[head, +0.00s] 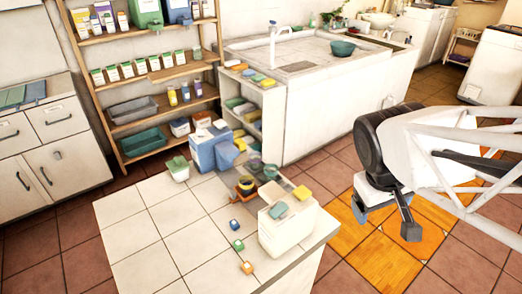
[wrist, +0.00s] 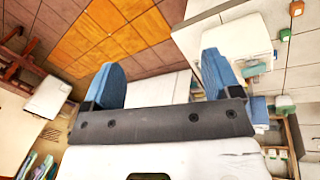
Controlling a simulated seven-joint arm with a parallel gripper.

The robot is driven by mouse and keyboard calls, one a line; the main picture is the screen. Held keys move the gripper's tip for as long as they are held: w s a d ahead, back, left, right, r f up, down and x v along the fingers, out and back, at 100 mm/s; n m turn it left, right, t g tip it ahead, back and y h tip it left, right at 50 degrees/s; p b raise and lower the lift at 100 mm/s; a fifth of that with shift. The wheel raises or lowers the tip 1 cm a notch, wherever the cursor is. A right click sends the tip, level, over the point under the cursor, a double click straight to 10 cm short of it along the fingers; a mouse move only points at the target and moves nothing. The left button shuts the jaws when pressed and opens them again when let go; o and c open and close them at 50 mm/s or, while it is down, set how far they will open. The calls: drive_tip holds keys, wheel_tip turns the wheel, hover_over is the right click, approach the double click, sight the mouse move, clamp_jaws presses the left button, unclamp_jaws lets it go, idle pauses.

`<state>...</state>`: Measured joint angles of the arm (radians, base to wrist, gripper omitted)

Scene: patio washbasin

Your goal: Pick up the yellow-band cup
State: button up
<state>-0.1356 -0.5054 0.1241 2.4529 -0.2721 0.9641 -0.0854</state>
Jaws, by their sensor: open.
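A small dark cup with a yellow-orange band (head: 246,186) stands on the white tiled table in the head view, among other small items near the table's back right; this looks like the yellow-band cup, though it is small and partly crowded. My gripper (head: 386,219) is to the right of the table, over the floor and well apart from the cup. In the wrist view my gripper (wrist: 160,68) shows two blue fingers spread wide with nothing between them. I cannot make out the cup in the wrist view.
A white box (head: 287,232) with items on top stands at the table's right end, between my gripper and the cup. A blue container (head: 210,150) stands behind the cup. Small coloured blocks (head: 238,245) lie in front. The table's left part is clear.

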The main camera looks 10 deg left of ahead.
drive_tip(key=w+a+f+n+h, duration=0.3)
drive_tip(key=w+a+n, duration=0.3)
drive_tip(key=w+n, duration=0.3)
drive_tip(key=n+t+h, duration=0.1)
drive_tip(key=n+t, duration=0.9)
drive_tip(key=n, duration=0.8)
hover_over(244, 193)
drive_tip(key=s+a, duration=0.4)
drive_tip(key=s, duration=0.2)
drive_tip(key=f, duration=1.9)
drive_tip(key=shift+w+d+f, duration=0.15)
drive_tip(key=shift+w+f, duration=0.05)
drive_tip(key=shift+f, duration=0.15)
drive_tip(key=shift+x, duration=1.3)
drive_tip(key=shift+w+d, duration=0.1)
drive_tip(key=shift+x, duration=2.45)
